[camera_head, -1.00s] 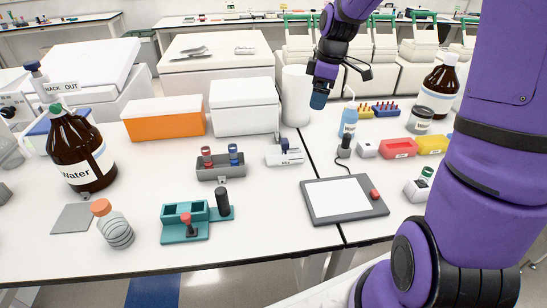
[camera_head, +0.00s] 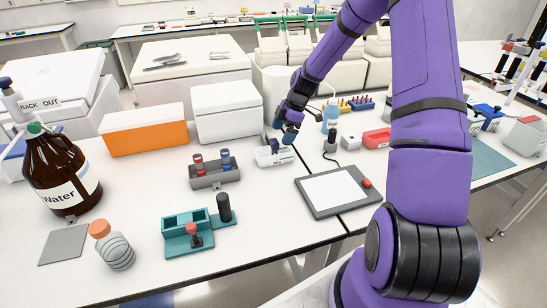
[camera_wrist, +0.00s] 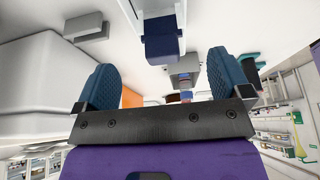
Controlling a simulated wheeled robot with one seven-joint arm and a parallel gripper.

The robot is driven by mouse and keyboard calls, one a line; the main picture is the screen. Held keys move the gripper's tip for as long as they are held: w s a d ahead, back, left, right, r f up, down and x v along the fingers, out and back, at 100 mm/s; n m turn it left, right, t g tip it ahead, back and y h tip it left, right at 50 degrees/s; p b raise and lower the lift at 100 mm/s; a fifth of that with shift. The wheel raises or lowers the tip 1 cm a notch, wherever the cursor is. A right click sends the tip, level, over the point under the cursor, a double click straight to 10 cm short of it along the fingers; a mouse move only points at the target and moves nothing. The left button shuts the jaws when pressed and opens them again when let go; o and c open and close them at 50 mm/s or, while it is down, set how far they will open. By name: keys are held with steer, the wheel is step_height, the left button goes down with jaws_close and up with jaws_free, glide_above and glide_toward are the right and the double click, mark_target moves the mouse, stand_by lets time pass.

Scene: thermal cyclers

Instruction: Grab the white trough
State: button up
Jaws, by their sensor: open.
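A small white trough-like item (camera_head: 274,155) with a dark blue part on it lies on the white bench, right of a grey tube rack. I take it for the white trough. My gripper (camera_head: 288,134) is at its upper right, close over it; whether they touch cannot be told. In the wrist view my gripper (camera_wrist: 162,75) has its two blue fingers wide apart with nothing held between them. A white piece with a dark blue block (camera_wrist: 162,38) shows beyond the fingers, probably the same item.
The grey rack (camera_head: 216,178) with red and blue tubes stands left of the item. A white box (camera_head: 227,110) and an orange box (camera_head: 145,137) stand behind. A grey-framed pad (camera_head: 337,190) lies to the front right, and a teal holder (camera_head: 187,240) in front.

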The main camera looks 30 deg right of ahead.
mark_target(275, 148)
steer(key=shift+x, duration=3.5)
steer(key=c, duration=1)
